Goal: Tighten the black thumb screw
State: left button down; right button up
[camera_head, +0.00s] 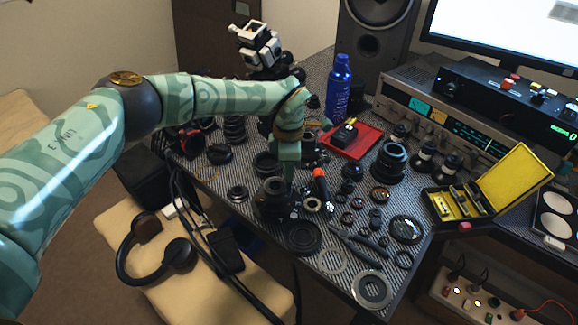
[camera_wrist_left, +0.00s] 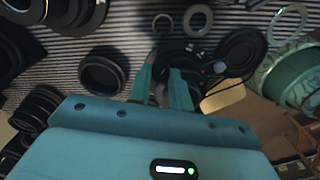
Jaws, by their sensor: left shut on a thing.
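My left gripper (camera_head: 284,180) reaches down over a dark lens assembly (camera_head: 271,196) near the left front edge of the workbench. In the left wrist view the two teal fingers (camera_wrist_left: 164,70) are a little apart, their tips at a dark part of the assembly (camera_wrist_left: 190,54). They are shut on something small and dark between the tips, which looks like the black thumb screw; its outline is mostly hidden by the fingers. My right gripper is in neither view.
Loose rings and lens parts crowd the bench around the gripper. An orange-tipped tool (camera_head: 319,180) lies just right of it. A red tray (camera_head: 366,141), blue bottle (camera_head: 339,88) and open yellow case (camera_head: 515,178) stand farther off. Headphones (camera_head: 151,250) lie on a beige seat below.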

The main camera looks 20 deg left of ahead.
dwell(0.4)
pick_arm(q)
jog(key=c, duration=1.3)
grip_release()
jog(key=shift+o, duration=0.2)
